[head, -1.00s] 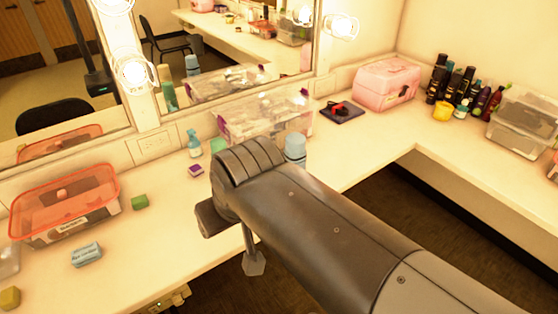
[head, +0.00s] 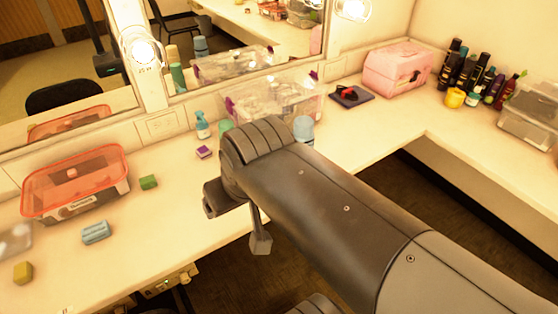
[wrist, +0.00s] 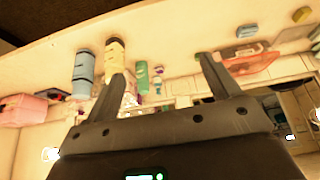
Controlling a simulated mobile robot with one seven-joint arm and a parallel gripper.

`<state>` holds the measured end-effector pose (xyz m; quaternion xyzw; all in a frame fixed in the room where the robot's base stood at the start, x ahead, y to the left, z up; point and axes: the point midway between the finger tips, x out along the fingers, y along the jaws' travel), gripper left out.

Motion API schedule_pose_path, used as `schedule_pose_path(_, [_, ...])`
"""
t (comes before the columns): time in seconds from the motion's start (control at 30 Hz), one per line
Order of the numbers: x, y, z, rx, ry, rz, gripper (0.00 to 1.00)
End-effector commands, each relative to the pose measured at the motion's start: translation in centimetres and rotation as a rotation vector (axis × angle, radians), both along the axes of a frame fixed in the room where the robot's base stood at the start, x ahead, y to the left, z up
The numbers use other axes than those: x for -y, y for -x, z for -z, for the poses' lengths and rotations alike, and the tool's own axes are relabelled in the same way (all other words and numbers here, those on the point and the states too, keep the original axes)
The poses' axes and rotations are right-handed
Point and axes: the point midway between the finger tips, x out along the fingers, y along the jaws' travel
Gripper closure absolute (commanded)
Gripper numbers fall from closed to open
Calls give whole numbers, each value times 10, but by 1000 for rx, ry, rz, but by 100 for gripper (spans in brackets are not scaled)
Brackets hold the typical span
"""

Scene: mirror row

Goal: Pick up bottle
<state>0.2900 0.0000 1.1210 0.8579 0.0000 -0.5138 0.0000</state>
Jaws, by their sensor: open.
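In the wrist view, which looks upside down, a blue bottle (wrist: 83,72), a yellow bottle (wrist: 115,52) and a green bottle (wrist: 142,75) stand on the counter. My gripper (wrist: 162,68) is open, with nothing visible held between its fingers. The left finger overlaps the lower part of the picture near the yellow bottle; the green bottle shows between the fingers. In the head view my arm hides most of this group. The top of the blue bottle (head: 303,127) shows behind it, and a small spray bottle (head: 202,126) stands by the wall.
A clear bin (head: 285,101) stands by the mirror behind my arm. An orange-lidded box (head: 75,190), a green block (head: 148,182) and a blue block (head: 95,232) are left. A pink case (head: 397,70) and several dark bottles (head: 455,65) stand right. The front counter is mostly clear.

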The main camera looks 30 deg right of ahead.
Motion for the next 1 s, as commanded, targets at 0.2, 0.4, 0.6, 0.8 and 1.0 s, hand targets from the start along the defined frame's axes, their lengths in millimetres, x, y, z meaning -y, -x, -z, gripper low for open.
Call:
schedule_pose_path(0.2, [0, -1, -19, 4, 0, 0, 18])
schedule_pose_path(0.4, [7, -8, -51, 20, 9, 23, 18])
schedule_pose_path(0.6, [37, -44, -51, 129, 58, 110, 18])
schedule_pose_path(0.8, [80, -87, -56, 279, 122, 200, 18])
schedule_pose_path(1.0, [134, -135, -63, 488, 194, 260, 18])
